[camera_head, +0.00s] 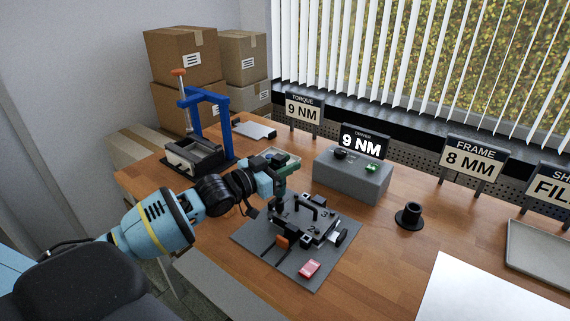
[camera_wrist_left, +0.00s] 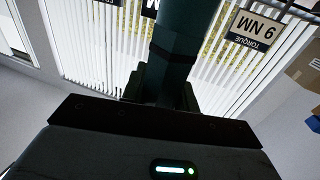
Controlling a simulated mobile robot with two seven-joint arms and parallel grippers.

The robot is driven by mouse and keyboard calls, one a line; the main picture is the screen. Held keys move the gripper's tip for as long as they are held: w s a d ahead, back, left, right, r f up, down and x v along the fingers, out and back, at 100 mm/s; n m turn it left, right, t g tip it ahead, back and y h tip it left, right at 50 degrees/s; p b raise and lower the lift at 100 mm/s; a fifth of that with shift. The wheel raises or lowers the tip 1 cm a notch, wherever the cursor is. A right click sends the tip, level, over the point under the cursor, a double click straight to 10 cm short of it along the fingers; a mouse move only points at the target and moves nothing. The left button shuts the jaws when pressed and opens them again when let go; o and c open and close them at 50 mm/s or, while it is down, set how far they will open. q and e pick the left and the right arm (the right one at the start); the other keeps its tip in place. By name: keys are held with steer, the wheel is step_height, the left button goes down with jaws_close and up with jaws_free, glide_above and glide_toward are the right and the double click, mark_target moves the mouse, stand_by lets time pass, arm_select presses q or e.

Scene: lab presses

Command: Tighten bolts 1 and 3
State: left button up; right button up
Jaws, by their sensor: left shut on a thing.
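My left gripper (camera_head: 270,181) is shut on a dark green driver (camera_head: 285,165), held upright over the left back part of a dark metal fixture (camera_head: 318,228). In the left wrist view the driver (camera_wrist_left: 178,45) fills the space between the fingers. The driver's tip is small and dark, and I cannot tell if it touches the fixture. The fixture has a black handle on top, an orange knob (camera_head: 282,242) and a round end at right. It stands on a grey mat (camera_head: 262,250). Individual bolts and their numbers are too small to tell. My right gripper is not in view.
A grey driver box (camera_head: 350,179) with a "9 NM" display (camera_head: 364,143) stands behind the fixture. A blue press (camera_head: 205,125) stands at back left, a black round holder (camera_head: 409,216) at right.

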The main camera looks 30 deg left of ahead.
arm_select(q)
steer(key=shift+f, duration=0.3)
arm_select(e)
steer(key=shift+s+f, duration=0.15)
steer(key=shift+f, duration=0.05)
arm_select(q)
steer(key=shift+f, duration=0.25)
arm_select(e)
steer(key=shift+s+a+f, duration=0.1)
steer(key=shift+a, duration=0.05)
arm_select(q)
steer(key=shift+f+b, duration=0.3)
steer(key=shift+f, duration=0.2)
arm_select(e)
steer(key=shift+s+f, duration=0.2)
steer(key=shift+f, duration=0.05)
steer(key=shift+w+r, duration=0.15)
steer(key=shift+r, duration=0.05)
arm_select(q)
steer(key=shift+f, duration=0.15)
stand_by(0.4)
